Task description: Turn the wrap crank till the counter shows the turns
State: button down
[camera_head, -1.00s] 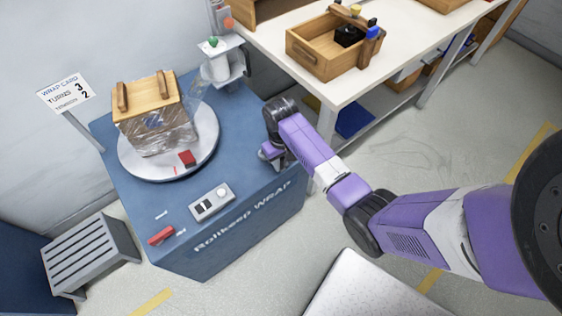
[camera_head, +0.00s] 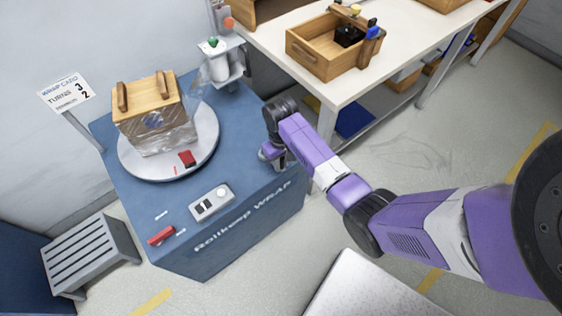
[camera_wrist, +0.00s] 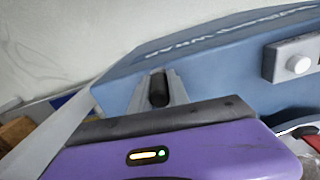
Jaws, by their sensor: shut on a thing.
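My gripper (camera_head: 276,160) is at the right side of the blue wrapping machine (camera_head: 245,190), low by its top edge. In the wrist view its pale fingers (camera_wrist: 159,88) are closed around a dark, upright grip, the crank handle (camera_wrist: 158,90). The rest of the crank is hidden. The counter panel (camera_head: 211,203) is a pale box with dark windows and a white knob; I cannot read a count. A wooden-lidded crate (camera_head: 152,110) in clear film stands on the round turntable (camera_head: 135,168).
A film roll (camera_head: 216,66) stands behind the turntable. A red block (camera_head: 187,158) lies on the turntable, and a red handle (camera_head: 161,235) is at the machine's front left. A white bench (camera_head: 285,60) with a wooden tray (camera_head: 320,62) is close on the right. A slatted stool (camera_head: 90,255) stands left.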

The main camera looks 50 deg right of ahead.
jog(key=shift+w+a+r+m+p, duration=0.1)
jog(key=shift+a+m+p, duration=0.2)
jog(key=shift+w+a+m+p, duration=0.2)
jog(key=shift+a+m+p, duration=0.4)
jog(key=shift+m, duration=0.1)
jog(key=a+m, duration=0.1)
jog(key=w+a+m+p, duration=0.1)
jog(key=shift+m, duration=0.3)
jog(key=w+a+m, duration=0.2)
jog(key=m, duration=0.1)
jog(key=shift+w+m+p, duration=0.1)
jog(key=shift+m+p, duration=0.2)
jog(key=shift+p, duration=0.1)
jog(key=w+m, duration=0.1)
jog(key=m, duration=0.1)
jog(key=w+a+m, duration=0.1)
jog(key=w+m, duration=0.1)
jog(key=shift+a+m+b, duration=0.1)
jog(key=shift+m+b, duration=0.2)
jog(key=w+m, duration=0.2)
jog(key=shift+a+m+b, duration=0.1)
jog(key=shift+m+b, duration=0.2)
jog(key=shift+b, duration=0.1)
jog(key=shift+w+m+b, duration=0.4)
jog(key=shift+w+m, duration=0.35)
jog(key=shift+m, duration=0.25)
jog(key=shift+w+d, duration=0.25)
jog(key=shift+w, duration=0.2)
